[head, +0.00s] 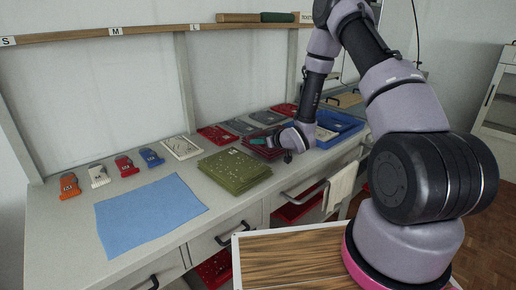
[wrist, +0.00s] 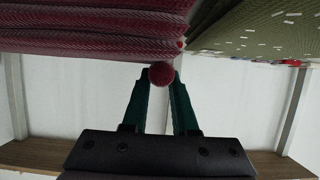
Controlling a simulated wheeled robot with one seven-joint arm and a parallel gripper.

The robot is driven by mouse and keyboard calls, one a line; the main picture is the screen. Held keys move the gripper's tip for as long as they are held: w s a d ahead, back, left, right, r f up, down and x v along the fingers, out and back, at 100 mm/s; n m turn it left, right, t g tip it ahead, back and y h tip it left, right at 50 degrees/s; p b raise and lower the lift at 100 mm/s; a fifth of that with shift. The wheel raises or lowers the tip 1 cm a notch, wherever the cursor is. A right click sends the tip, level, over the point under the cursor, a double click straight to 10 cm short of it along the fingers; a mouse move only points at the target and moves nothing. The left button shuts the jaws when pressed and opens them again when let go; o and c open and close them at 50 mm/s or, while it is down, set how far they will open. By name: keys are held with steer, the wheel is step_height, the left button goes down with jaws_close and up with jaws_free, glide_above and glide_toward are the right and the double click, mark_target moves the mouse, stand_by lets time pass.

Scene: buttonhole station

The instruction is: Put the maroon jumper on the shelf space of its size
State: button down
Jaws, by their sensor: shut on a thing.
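The maroon jumper (head: 257,153) is a folded stack on the worktop, just right of the olive folded stack, partly hidden by my gripper. In the wrist view its ribbed layers (wrist: 85,30) fill the upper left. My gripper (head: 261,143) is low at the jumper. Its green fingers (wrist: 160,80) are closed on a small rounded maroon bit, which looks like part of the jumper. The jumper's size mark cannot be read. The wooden shelf (head: 70,35) runs along the wall above, with labels S (head: 8,41), M (head: 115,31) and L (head: 195,27).
The olive stack (head: 235,171) sits close beside the jumper. A blue cloth (head: 150,214) lies at the front left, behind it several small coloured tagged items. Red and grey folded pieces lie behind; a blue tray (head: 352,124) stands right. A brown and a dark green piece (head: 278,17) occupy the shelf right of L.

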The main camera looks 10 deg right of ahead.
mark_target(259, 147)
steer(key=shift+f, duration=1.5)
steer(key=c, duration=0.7)
jaws_free()
